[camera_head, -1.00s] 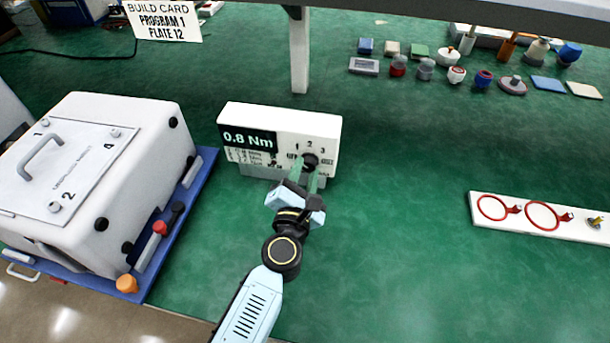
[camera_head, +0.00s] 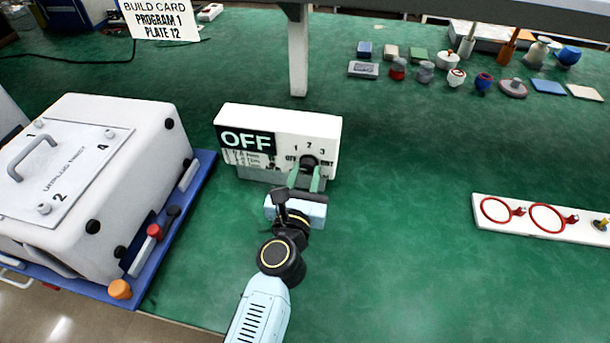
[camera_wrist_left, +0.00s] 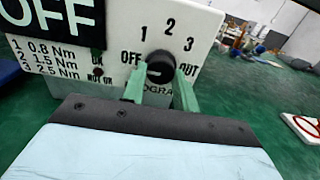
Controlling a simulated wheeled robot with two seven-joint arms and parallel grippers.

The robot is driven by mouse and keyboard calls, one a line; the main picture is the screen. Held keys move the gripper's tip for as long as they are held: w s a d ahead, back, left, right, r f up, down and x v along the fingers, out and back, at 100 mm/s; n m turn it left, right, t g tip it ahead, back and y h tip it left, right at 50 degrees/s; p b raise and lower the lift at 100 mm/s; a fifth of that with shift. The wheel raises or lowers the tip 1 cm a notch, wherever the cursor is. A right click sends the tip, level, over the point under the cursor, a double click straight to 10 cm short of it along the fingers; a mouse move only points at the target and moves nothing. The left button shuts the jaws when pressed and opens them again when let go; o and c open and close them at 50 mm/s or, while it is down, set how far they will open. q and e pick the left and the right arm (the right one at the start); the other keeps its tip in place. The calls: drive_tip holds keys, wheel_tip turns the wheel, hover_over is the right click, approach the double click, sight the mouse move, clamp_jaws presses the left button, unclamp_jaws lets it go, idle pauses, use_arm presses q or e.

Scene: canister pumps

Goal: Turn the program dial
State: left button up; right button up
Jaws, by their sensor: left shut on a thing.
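The program dial (camera_head: 308,163) is a black round knob on the front of a white controller box (camera_head: 232,118). The box's black display (camera_head: 246,141) reads OFF. In the left wrist view the dial (camera_wrist_left: 160,66) is ringed by the labels OFF, 1, 2, 3 and OUT; its exact pointing is hard to make out. My left gripper (camera_head: 305,179) is at the dial, with its green fingers side by side, one on each side of the knob, shut on it. The fingers also show in the left wrist view (camera_wrist_left: 161,88) and hide part of the lettering below. My right gripper is out of view.
A white machine housing (camera_head: 140,125) on a blue base stands left. A build card (camera_head: 160,20) reads PROGRAM 1, PLATE 12. A grey post (camera_head: 298,60) rises behind the box. A white strip with red rings (camera_head: 482,222) lies right. The green table between is clear.

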use_arm(q)
drive_tip(key=shift+f, duration=0.1)
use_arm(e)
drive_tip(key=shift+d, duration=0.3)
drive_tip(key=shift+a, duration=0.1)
use_arm(q)
drive_tip(key=o, duration=0.8)
drive_tip(key=shift+o, duration=0.8)
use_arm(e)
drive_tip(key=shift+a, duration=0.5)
